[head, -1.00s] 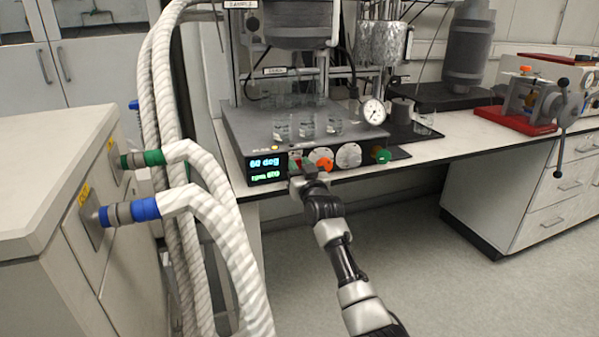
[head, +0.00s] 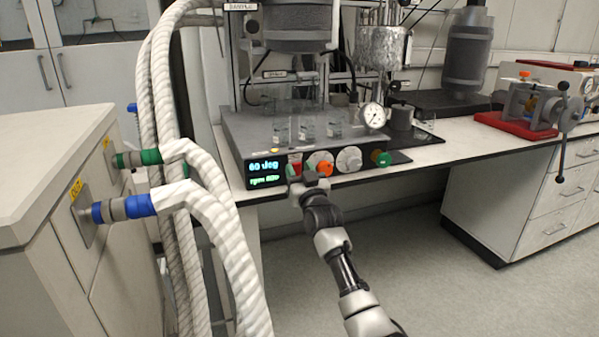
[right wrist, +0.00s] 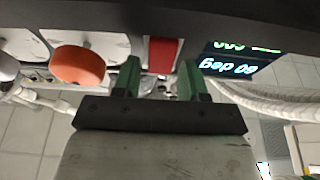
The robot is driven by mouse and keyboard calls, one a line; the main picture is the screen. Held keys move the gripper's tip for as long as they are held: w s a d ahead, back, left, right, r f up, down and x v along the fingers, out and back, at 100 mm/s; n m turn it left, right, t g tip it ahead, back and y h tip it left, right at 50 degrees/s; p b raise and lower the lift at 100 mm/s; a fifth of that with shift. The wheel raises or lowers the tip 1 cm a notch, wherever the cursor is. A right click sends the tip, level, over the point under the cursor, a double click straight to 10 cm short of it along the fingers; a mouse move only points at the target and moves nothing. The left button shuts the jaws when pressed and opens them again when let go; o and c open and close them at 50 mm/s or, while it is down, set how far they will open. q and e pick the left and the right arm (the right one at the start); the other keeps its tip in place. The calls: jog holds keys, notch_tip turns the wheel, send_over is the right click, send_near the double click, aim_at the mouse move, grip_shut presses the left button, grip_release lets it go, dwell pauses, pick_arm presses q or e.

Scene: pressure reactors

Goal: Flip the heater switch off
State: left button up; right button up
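The reactor's control box (head: 249,159) stands at the bench's front edge, with a lit display (head: 264,171) reading 60 deg. The red heater switch (head: 296,168) is on its front panel, right of the display. It also shows as a red block (right wrist: 163,55) in the right wrist view. Whether it is on or off I cannot tell. My right gripper (head: 303,185) is just below and in front of the switch. In the wrist view its green fingers (right wrist: 159,80) are apart with nothing between them, and the switch lies just beyond their gap. My left gripper is not in view.
An orange knob (head: 325,169), a white dial (head: 349,158) and a green knob (head: 381,158) sit right of the switch. Thick white hoses (head: 215,225) hang at the left beside a cabinet (head: 45,190). A red-based vise (head: 515,125) stands on the right of the bench.

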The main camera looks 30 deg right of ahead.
jog(key=shift+o, duration=0.7)
jog(key=shift+s+a+f, duration=0.1)
jog(key=shift+s, duration=0.1)
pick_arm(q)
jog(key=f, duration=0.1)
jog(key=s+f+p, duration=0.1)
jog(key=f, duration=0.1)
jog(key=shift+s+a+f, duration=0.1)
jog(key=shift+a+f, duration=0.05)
pick_arm(e)
jog(key=v, duration=1)
jog(key=shift+s, duration=0.2)
